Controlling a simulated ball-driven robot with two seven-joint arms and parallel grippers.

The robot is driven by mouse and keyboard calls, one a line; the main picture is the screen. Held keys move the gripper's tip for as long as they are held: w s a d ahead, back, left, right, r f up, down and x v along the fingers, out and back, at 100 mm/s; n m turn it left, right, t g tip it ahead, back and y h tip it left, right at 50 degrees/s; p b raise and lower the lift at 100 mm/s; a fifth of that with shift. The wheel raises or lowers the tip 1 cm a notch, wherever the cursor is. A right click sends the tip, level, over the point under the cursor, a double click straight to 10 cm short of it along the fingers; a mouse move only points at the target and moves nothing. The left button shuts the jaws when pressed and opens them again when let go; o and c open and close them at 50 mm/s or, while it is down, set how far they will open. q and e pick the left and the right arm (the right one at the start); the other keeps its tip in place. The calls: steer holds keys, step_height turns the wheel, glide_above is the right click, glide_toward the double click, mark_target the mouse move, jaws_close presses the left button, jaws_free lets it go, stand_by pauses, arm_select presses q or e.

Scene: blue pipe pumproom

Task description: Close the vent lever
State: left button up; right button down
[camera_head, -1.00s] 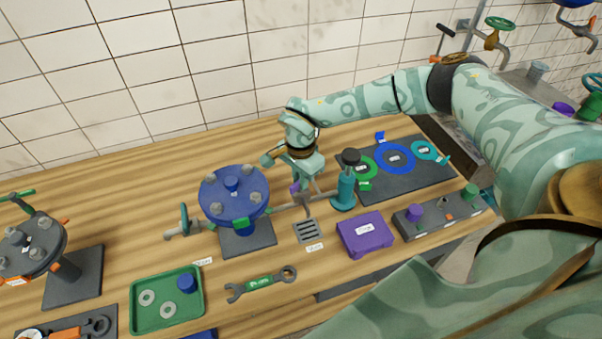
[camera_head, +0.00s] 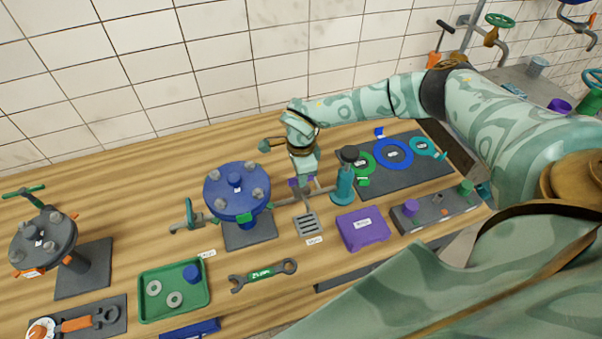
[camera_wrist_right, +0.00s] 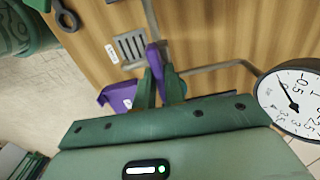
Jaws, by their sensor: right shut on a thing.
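The vent lever is a small purple handle (camera_head: 295,183) on the thin grey pipe between the blue flange and the teal cylinder. In the right wrist view the purple lever (camera_wrist_right: 154,60) stands between the green fingertips. My right gripper (camera_head: 303,182) reaches down from behind and is shut on the lever; its fingers also show in the wrist view (camera_wrist_right: 159,84). The gripper hides part of the lever and its pivot in the head view. My left gripper is not in view.
The blue flange (camera_head: 237,190) stands left of the gripper, the teal cylinder (camera_head: 344,187) right. A gauge (camera_wrist_right: 295,98) is close beside the gripper. A grey drain grate (camera_head: 307,225), purple box (camera_head: 363,230), wrench (camera_head: 263,274) and green tray (camera_head: 174,313) lie in front.

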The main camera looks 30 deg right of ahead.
steer(key=shift+w+r, duration=0.1)
steer(key=c, duration=1.5)
jaws_free()
step_height(320, 180, up, 16)
steer(key=shift+r, duration=0.1)
